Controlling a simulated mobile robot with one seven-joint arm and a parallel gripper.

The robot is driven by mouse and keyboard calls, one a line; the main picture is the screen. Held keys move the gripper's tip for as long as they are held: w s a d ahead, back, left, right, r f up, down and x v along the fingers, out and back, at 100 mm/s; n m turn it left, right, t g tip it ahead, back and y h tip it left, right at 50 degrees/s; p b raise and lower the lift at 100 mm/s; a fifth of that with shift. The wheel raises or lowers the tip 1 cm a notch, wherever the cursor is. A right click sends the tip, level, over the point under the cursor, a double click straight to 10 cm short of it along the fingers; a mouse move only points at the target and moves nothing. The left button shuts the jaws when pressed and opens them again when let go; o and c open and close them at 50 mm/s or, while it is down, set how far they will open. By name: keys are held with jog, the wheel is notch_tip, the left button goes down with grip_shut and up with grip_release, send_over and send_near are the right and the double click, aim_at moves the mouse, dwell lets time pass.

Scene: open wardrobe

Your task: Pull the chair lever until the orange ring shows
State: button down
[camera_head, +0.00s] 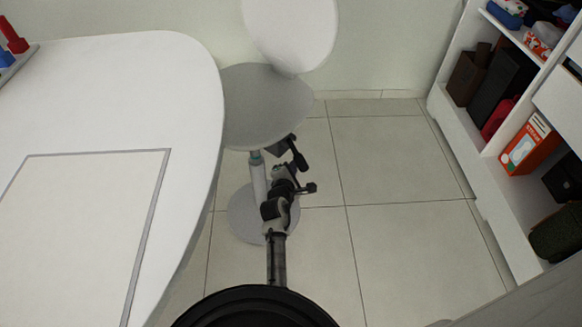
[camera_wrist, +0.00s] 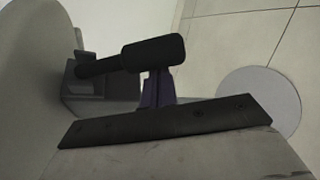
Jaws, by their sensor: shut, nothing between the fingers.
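The chair has a white back (camera_head: 292,32), a grey seat (camera_head: 268,110), a thin column (camera_head: 258,182) and a round base (camera_head: 240,212). The black lever (camera_head: 299,156) sticks out under the seat's right side. It fills the upper middle of the wrist view (camera_wrist: 152,54), with a thick end knob. My gripper (camera_head: 286,170) is just below the lever, shut and empty. In the wrist view my dark fingers (camera_wrist: 158,88) end at the knob, which partly hides their tips; I cannot tell whether they touch.
A white table (camera_head: 188,95) with a rounded corner stands left of the chair. A white open wardrobe (camera_head: 470,130) with boxes and bags stands at the right. The tiled floor (camera_head: 385,160) between chair and wardrobe is clear. A pale wall is behind the chair.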

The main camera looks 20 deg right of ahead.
aim_at(303, 163)
jog(key=shift+s+r+p, duration=0.15)
jog(key=shift+p, duration=0.7)
jog(key=shift+s+d+r+n+g+p, duration=0.15)
jog(key=shift+n+g+p, duration=0.15)
jog(key=shift+p, duration=0.2)
jog(key=p, duration=0.2)
jog(key=s+r+n+g+p, duration=0.1)
jog(key=p, duration=0.2)
jog(key=shift+d+r+p, duration=0.3)
jog(key=shift+d+p, duration=0.05)
jog(key=n+p, duration=0.1)
jog(key=p, duration=0.1)
jog(key=s+r+g+p, duration=0.1)
jog(key=p, duration=0.1)
jog(key=shift+d+n+h, duration=0.25)
jog(key=shift+n+h, duration=0.05)
jog(key=shift+n, duration=0.1)
jog(key=shift+s+d+r+g+p, duration=0.1)
jog(key=shift+s+d+g+p, duration=0.1)
jog(key=shift+g+p, duration=0.2)
jog(key=shift+s+d+r+p, duration=0.15)
jog(key=shift+s+r+p, duration=0.25)
jog(key=shift+p, duration=0.4)
jog(key=shift+r, duration=0.1)
